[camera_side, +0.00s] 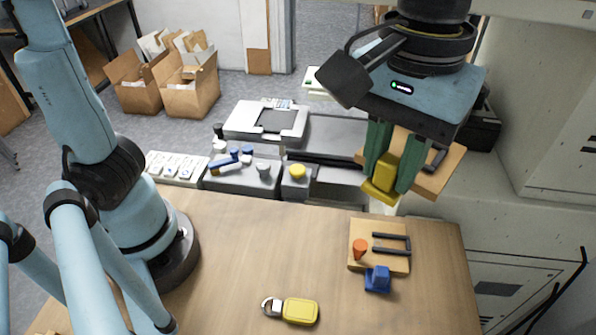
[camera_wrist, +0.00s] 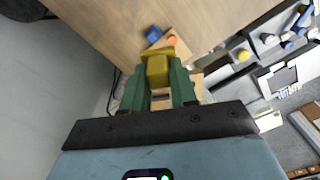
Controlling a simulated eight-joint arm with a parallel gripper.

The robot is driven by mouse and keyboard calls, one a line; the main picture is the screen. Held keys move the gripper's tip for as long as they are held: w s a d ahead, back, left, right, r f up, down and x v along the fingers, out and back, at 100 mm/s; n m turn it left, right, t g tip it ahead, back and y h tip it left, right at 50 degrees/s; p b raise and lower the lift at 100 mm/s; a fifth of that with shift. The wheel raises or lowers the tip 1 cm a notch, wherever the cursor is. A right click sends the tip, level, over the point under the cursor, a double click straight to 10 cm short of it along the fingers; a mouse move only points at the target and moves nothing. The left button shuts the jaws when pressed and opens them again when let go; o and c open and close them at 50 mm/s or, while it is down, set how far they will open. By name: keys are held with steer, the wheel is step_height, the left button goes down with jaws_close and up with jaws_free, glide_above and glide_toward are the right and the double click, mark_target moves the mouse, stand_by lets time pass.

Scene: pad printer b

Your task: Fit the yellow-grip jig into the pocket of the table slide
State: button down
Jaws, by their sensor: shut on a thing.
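My gripper (camera_side: 393,160) is shut on the yellow grip (camera_side: 386,172) of the yellow-grip jig, held high above the table's back right. Its wooden plate (camera_side: 438,178), with a dark bracket, shows tilted behind the fingers. In the wrist view the green fingers clasp the yellow grip (camera_wrist: 157,71) from both sides; most of the plate is hidden. A white unit with a dark rectangular recess (camera_side: 277,121) stands behind the table. I cannot tell whether it is the table slide, and no pocket is clearly visible.
A yellow padlock-like piece (camera_side: 299,311) lies in front. A grey block with a yellow knob (camera_side: 297,172) stands beyond the back edge. The table's middle is clear.

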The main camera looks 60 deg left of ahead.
steer(key=s+d+r+m, duration=0.1)
steer(key=d+r+m, duration=0.1)
steer(key=r+m, duration=0.45)
steer(key=d+r+m, duration=0.3)
steer(key=r+m, duration=0.1)
steer(key=r, duration=0.5)
steer(key=n, duration=0.2)
glide_toward(456, 153)
steer(key=s+d+r, duration=0.1)
steer(key=s+d, duration=0.2)
steer(key=s, duration=0.1)
steer(key=w+a+f, duration=0.1)
steer(key=f, duration=0.1)
steer(key=w+a+f+n, duration=0.1)
steer(key=f, duration=0.1)
steer(key=w+a+f+n, duration=0.1)
steer(key=w+f, duration=0.1)
steer(key=shift+f, duration=0.1)
steer(key=w+a+f+n, duration=0.3)
steer(key=a+f+n, duration=0.2)
steer(key=a+f, duration=0.65)
steer(key=a+f+n, duration=0.6)
steer(key=a+f, duration=0.1)
steer(key=a, duration=0.5)
steer(key=s+a+n, duration=0.1)
steer(key=s+a, duration=0.2)
steer(key=a, duration=1.8)
steer(key=shift+s+r, duration=0.2)
